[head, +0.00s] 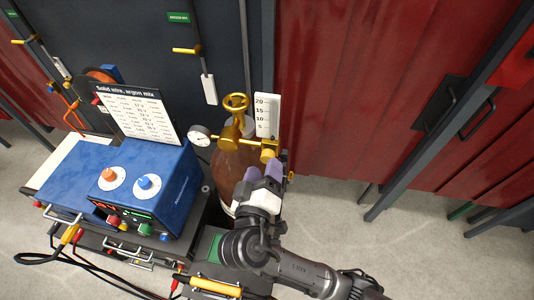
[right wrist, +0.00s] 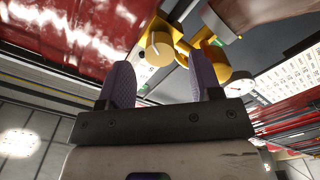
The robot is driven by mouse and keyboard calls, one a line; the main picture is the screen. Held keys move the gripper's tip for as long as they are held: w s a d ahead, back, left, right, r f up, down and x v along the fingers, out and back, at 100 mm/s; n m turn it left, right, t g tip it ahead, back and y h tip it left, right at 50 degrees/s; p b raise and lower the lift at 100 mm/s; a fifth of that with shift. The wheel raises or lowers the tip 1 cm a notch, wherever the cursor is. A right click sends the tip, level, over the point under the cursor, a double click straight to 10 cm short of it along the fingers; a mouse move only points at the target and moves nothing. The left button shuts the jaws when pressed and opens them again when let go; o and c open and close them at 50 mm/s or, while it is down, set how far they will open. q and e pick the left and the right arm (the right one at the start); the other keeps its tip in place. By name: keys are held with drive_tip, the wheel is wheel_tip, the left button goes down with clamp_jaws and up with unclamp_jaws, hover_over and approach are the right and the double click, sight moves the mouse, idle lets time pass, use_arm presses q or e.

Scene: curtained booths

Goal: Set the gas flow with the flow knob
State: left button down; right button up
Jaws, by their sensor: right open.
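The brass-yellow flow knob (right wrist: 158,47) shows in the right wrist view as a round cap with a pale mark. It sits on the yellow regulator (head: 245,143), below the white flow scale (head: 266,104) marked 5 to 20. In the head view my right gripper (head: 265,171) is just in front of the regulator and partly hides it. Its purple fingers are open and empty; they also show in the right wrist view (right wrist: 161,72). The knob appears beyond the fingertips, between them; I cannot tell whether they touch it. My left gripper is not in view.
The brown gas cylinder (head: 228,167) with a yellow handwheel (head: 236,101) stands behind my gripper. A round gauge (head: 200,135) sticks out left. A blue welding unit (head: 161,190) with a settings card (head: 138,114) stands further left. Red curtains (head: 365,85) hang at right.

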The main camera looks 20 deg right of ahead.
drive_tip(key=shift+p+x, duration=0.35)
drive_tip(key=shift+x, duration=1.5)
drive_tip(key=c, duration=0.9)
